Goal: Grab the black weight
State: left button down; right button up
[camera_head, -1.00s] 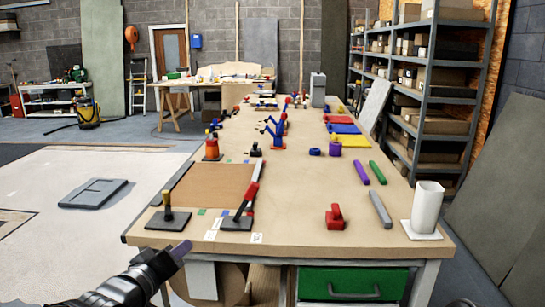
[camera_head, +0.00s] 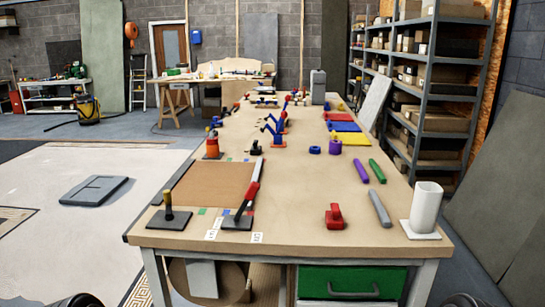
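A small black object (camera_head: 256,149) with a knob on top, which looks like the black weight, stands on the workbench (camera_head: 290,190), left of its middle and beyond the brown panel (camera_head: 210,186). A black square base with an upright peg (camera_head: 169,217) stands at the front left corner. Another black base (camera_head: 236,222) is to its right, with a red and black handled tool (camera_head: 249,194) lying over it. Neither of my grippers shows. Only dark rounded shapes cut the bottom edge at left and right, and I cannot tell whether they belong to my arms.
A red block (camera_head: 334,217), a grey bar (camera_head: 380,208) and a white cup (camera_head: 426,207) are at the bench's front right. A purple bar (camera_head: 361,171) and a green bar (camera_head: 377,171) lie behind. Bare tabletop spans the middle. Shelves (camera_head: 430,90) stand at right.

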aim_at(255, 150)
jog(key=u, duration=1.15)
jog(key=i+u, duration=0.15)
jog(key=u, duration=0.2)
jog(key=i+u, duration=0.45)
jog(key=i, duration=1.2)
jog(key=i+l+z, duration=0.3)
jog(key=i, duration=0.3)
jog(key=i+z, duration=0.3)
jog(key=i, duration=0.3)
jog(key=i+j+z, duration=0.1)
jog(key=i+z, duration=0.25)
jog(key=i, duration=0.3)
jog(key=i+j+z, duration=0.3)
jog(key=i, duration=0.3)
jog(key=i+l+z, duration=0.1)
jog(key=i, duration=1.9)
jog(key=z, duration=3.3)
